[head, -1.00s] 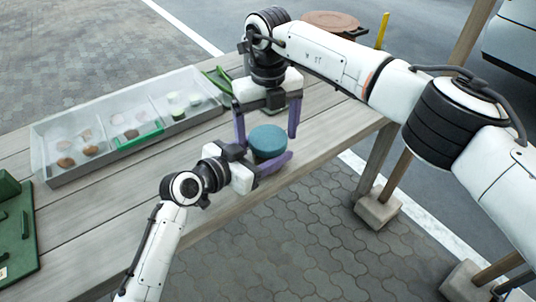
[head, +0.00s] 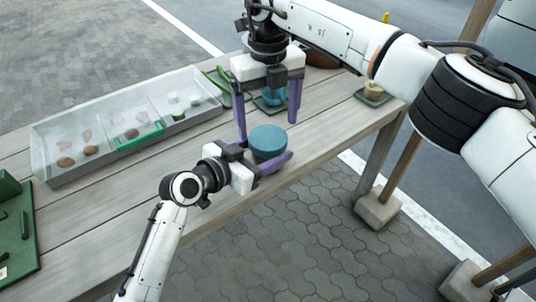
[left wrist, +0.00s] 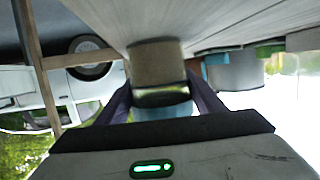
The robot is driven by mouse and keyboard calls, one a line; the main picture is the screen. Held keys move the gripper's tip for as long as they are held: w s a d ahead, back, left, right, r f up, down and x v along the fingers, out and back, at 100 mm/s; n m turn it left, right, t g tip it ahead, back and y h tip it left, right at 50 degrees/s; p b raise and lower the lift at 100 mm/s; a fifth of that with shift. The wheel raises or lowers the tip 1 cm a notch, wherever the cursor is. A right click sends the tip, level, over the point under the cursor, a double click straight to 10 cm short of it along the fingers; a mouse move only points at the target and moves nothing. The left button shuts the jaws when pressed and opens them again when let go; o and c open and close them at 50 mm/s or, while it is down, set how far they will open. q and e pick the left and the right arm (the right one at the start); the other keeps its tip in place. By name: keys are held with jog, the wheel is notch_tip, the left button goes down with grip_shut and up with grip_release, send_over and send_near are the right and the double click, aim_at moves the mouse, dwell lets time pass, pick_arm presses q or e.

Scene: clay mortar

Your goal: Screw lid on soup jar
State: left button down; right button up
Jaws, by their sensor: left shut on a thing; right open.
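The soup jar (left wrist: 158,68) is held between the purple fingers of my left gripper (head: 268,166) near the table's front edge. It appears olive-brown in the left wrist view. The round teal lid (head: 268,140) sits on top of the jar and looks level; how tightly it is seated cannot be seen. Part of the teal also shows in the left wrist view (left wrist: 165,113). My right gripper (head: 266,128) is open and empty, pointing down, with its fingers spread above and behind the lid.
A clear compartment tray (head: 60,180) with food pieces lies at the left. A green board (head: 20,240) is at the lower left. A teal object (head: 268,97) stands behind my right gripper. A small dish (head: 374,98) sits at the table's right end. The front planks are clear.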

aim_at(268, 136)
notch_tip(268, 136, up, 4)
jog(key=n, duration=0.6)
jog(key=shift+f+n, duration=0.25)
jog(key=shift+n, duration=0.05)
jog(key=shift+f, duration=0.1)
jog(key=shift+f, duration=3.95)
jog(key=shift+c, duration=0.6)
jog(key=c, duration=1)
jog(key=m, duration=0.6)
jog(key=shift+m, duration=0.4)
